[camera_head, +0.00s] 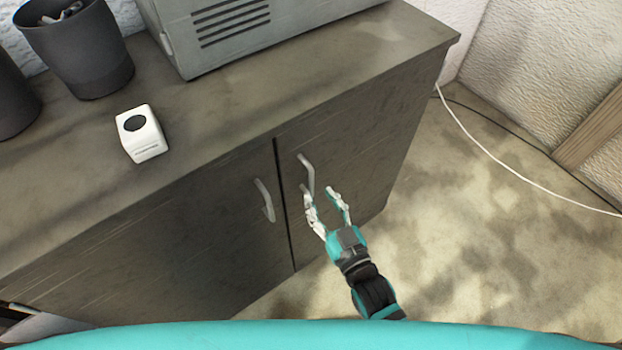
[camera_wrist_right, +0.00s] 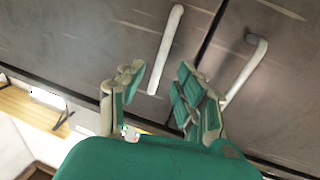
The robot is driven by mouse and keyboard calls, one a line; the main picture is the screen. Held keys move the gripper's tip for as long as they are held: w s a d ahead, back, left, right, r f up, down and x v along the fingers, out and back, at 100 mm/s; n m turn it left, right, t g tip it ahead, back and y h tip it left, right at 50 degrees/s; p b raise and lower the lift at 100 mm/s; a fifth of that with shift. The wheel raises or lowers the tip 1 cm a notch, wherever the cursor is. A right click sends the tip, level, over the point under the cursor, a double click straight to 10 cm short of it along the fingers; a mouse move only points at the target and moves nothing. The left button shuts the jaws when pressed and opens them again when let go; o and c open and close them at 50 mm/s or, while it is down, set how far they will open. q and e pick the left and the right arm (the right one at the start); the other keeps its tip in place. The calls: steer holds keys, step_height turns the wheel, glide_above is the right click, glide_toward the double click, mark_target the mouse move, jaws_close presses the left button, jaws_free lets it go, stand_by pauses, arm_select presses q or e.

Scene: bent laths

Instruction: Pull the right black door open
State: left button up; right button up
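The grey-black cabinet has two doors, both closed, with a dark gap between them. The right door (camera_head: 375,140) carries a slim metal handle (camera_head: 307,175) near the gap; it also shows in the wrist view (camera_wrist_right: 166,48). The left door (camera_head: 195,235) has a similar handle (camera_head: 264,200). My right gripper (camera_head: 322,192) is open and empty in front of the right door, just below and right of its handle. In the wrist view the handle's near end appears in the space between the fingers (camera_wrist_right: 157,85); contact cannot be told. My left gripper is not in view.
On the cabinet top (camera_head: 215,125) stand a grey vented box (camera_head: 240,30), a small white device (camera_head: 142,133) and dark cups (camera_head: 80,50). A white cable (camera_head: 490,160) runs over the floor at right. The floor before the right door (camera_head: 470,240) is free.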

mark_target(312, 184)
steer(key=x, duration=0.5)
steer(key=shift+w+a, duration=0.15)
steer(key=shift+w, duration=0.15)
jaws_close()
